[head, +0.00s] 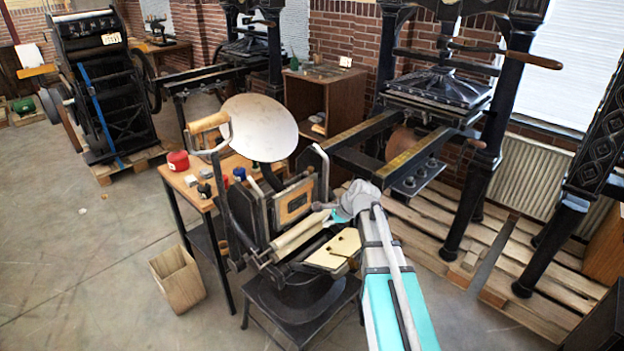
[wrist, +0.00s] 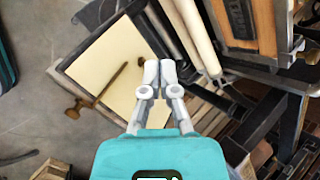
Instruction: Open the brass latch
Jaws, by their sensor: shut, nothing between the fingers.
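My gripper (wrist: 160,68) is shut and empty, its two pale fingers together over the edge of a cream panel (wrist: 112,62) in a dark frame. A small brass-coloured fitting (wrist: 76,108) sits at the panel's lower left edge, with a thin brown rod (wrist: 112,82) slanting across the panel. This looks like the brass latch, but I cannot be sure. The fingers are apart from it, to its right. In the head view my gripper (head: 338,214) is at the small press (head: 270,190), beside its rollers (head: 298,236); the latch cannot be made out there.
The press has a round disc (head: 260,127) on top and stands on a dark stand (head: 300,300). A wooden table (head: 205,190) with small tins is behind it. A wooden bin (head: 178,279) is on the floor. A large iron press (head: 435,95) stands at the back right.

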